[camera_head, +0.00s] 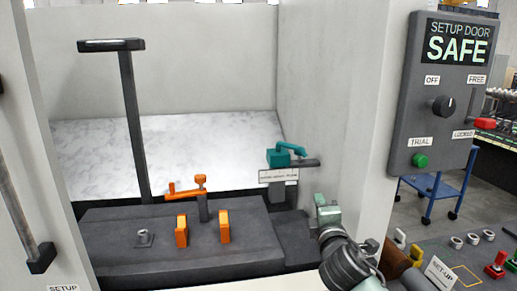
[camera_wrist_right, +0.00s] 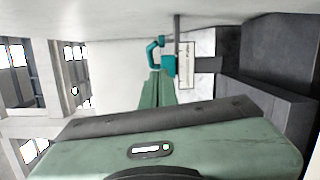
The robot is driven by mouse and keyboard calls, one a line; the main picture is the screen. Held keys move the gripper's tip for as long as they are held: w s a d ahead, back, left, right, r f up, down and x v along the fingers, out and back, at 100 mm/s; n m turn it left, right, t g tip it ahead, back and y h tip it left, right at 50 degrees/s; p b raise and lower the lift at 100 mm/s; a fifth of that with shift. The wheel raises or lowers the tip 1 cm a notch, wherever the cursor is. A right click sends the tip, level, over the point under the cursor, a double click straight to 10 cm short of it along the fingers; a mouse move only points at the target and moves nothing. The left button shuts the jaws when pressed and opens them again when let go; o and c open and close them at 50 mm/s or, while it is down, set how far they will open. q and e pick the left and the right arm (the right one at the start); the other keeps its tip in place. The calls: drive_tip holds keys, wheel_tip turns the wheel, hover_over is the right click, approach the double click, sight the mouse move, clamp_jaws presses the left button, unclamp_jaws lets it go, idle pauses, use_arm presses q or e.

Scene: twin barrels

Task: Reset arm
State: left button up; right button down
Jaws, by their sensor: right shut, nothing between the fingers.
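My right arm comes in from the lower right in the head view, and its pale green right gripper (camera_head: 322,205) is at the right front of the opening. The right wrist view shows the green fingers (camera_wrist_right: 157,78) shut together with nothing between them. Beyond the fingertips is a teal clamp with a handle (camera_head: 285,153), mounted on a dark post beside a white label plate (camera_head: 279,176). The teal clamp also shows in the wrist view (camera_wrist_right: 167,64); there it overlaps the fingertips, and a gap shows in the head view. My left gripper is not in view.
A dark fixture block (camera_head: 110,237) carries an orange clamp (camera_head: 202,188) and two orange blocks. A wall edge (camera_head: 350,120) stands close to my right arm. A control panel (camera_head: 446,95) reads "SETUP DOOR SAFE". A marble-like surface (camera_head: 190,145) behind is clear.

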drive_tip(key=s+d+f+m+g, duration=0.1)
drive_tip(key=s+f+m+g, duration=0.35)
drive_tip(key=s+f, duration=0.6)
drive_tip(key=s+d+f+m+g, duration=0.1)
drive_tip(key=s+f+m+g, duration=0.2)
drive_tip(key=s+f+m, duration=0.7)
drive_tip(key=s+d+f+m+g, duration=0.1)
drive_tip(key=s+f+g, duration=0.2)
drive_tip(key=s+f, duration=0.55)
drive_tip(key=s+d+f+m+g, duration=0.2)
drive_tip(key=s+f+g, duration=0.15)
drive_tip(key=s, duration=1.05)
wheel_tip(320, 180, down, 24)
drive_tip(key=g, duration=0.2)
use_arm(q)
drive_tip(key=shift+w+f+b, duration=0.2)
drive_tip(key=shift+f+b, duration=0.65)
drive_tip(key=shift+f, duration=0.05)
use_arm(e)
drive_tip(key=s+d+f+g, duration=0.1)
drive_tip(key=s+d+f, duration=0.1)
drive_tip(key=s+f, duration=1.6)
drive_tip(key=shift+s+d+f+n, duration=0.25)
drive_tip(key=shift+f+n, duration=0.1)
drive_tip(key=shift+f, duration=0.25)
